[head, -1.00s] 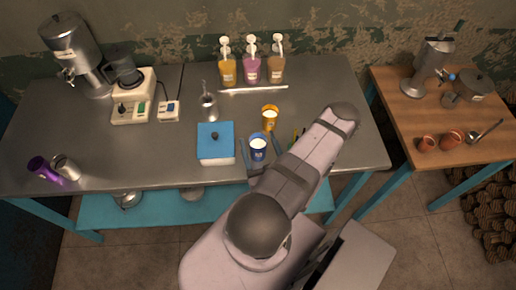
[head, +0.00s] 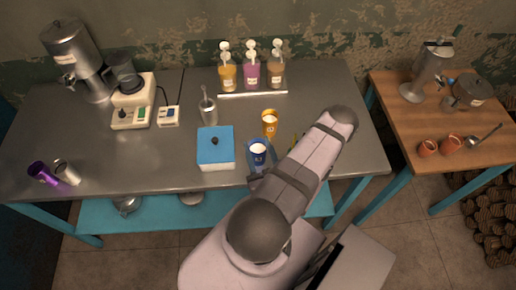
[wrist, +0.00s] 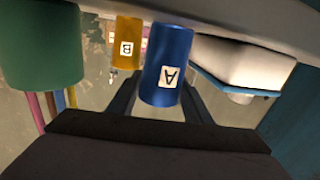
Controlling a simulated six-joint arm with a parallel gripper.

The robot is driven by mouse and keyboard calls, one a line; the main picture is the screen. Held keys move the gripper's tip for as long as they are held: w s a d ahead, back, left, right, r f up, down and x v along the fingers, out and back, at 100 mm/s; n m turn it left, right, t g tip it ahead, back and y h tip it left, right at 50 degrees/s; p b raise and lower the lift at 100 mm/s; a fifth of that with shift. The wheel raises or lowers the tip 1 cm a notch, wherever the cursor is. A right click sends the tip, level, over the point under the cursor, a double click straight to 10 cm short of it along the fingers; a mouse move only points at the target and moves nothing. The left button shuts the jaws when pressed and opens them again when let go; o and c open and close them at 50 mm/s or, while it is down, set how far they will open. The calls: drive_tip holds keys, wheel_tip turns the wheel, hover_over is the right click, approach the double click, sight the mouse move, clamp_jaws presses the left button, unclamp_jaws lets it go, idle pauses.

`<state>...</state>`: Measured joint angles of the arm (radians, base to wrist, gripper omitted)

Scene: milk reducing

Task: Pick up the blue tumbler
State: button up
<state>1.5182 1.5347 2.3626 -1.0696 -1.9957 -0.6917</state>
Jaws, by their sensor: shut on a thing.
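The blue tumbler (head: 258,157), filled with something white, stands upright near the front edge of the steel table. In the wrist view it (wrist: 168,62) carries a white label with the letter A. My gripper (head: 258,163) is shut on the tumbler, with one finger at each side; the fingers also show in the wrist view (wrist: 158,98). I cannot tell whether the tumbler's base is clear of the table.
A yellow tumbler (head: 270,122), labelled B in the wrist view (wrist: 127,45), stands just behind. A white box with a blue lid (head: 215,147) is close on the left. Three dispenser bottles (head: 251,76) stand at the back. Bare steel table (head: 130,158) lies farther left.

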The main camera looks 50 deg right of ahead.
wheel_tip(320, 180, up, 10)
drive_tip(key=p, duration=0.8)
drive_tip(key=shift+p, duration=0.3)
drive_tip(key=w+a+f+n+y+b, duration=0.2)
drive_tip(key=w+a+n+y, duration=0.4)
drive_tip(key=a+y, duration=0.3)
drive_tip(key=w+a+f+n+y+b, duration=0.2)
drive_tip(key=w+a+n+y+b, duration=0.3)
drive_tip(key=a, duration=1.1)
drive_tip(key=w+n+y, duration=0.1)
drive_tip(key=w+y, duration=0.2)
drive_tip(key=y, duration=0.1)
drive_tip(key=shift+a+f+t+y+b, duration=0.2)
drive_tip(key=shift+a+t+y+b, duration=0.1)
drive_tip(key=shift+a+t+y, duration=0.1)
drive_tip(key=shift+w+d, duration=0.15)
